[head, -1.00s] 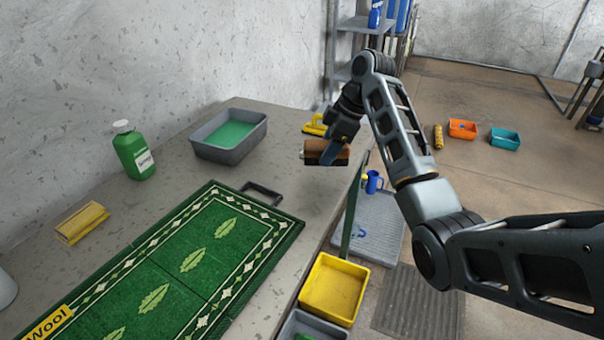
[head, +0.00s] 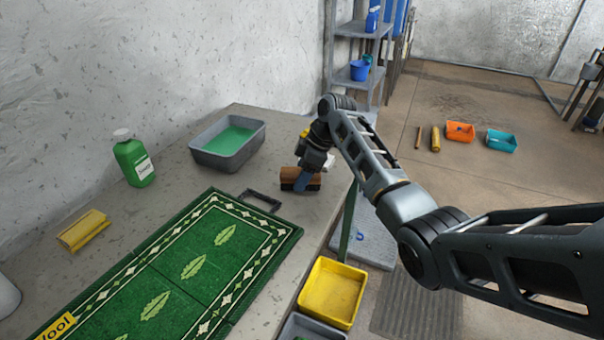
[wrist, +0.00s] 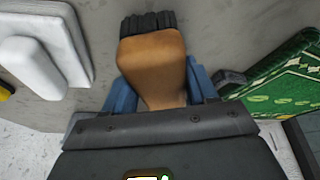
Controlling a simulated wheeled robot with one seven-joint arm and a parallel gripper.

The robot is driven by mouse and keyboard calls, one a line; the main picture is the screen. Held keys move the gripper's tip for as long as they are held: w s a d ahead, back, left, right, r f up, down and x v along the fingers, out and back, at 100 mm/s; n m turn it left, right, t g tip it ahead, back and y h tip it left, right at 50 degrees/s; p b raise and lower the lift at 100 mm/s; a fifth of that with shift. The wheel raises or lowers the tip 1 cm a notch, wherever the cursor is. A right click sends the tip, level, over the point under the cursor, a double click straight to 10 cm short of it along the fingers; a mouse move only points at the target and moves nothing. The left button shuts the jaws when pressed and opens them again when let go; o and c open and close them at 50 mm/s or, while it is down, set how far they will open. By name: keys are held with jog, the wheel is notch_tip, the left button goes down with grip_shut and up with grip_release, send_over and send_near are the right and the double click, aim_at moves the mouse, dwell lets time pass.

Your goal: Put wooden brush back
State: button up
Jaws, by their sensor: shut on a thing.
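The wooden brush (head: 290,174) has a brown wooden body and dark bristles. It is held at my gripper (head: 303,182) over the table's far right part, just beyond the black handle of the green rug board. In the wrist view the brush (wrist: 152,62) lies between the blue fingers of my gripper (wrist: 160,90), its dark bristles at the top of the picture. My gripper is shut on it. The brush is at or close above the tabletop; I cannot tell whether it touches.
The green rug (head: 180,265) lies on the grey table (head: 110,222). A grey tub of green liquid (head: 228,143), a green bottle (head: 133,160) and a yellow brush (head: 83,229) stand left. A white object (wrist: 40,62) is beside my gripper. A yellow bin (head: 332,292) stands by the table's right edge.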

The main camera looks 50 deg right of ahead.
jog(key=shift+f, duration=0.15)
jog(key=o, duration=1.2)
jog(key=b+v, duration=0.1)
jog(key=v, duration=1.1)
jog(key=shift+r+b, duration=0.2)
jog(key=shift+b, duration=0.1)
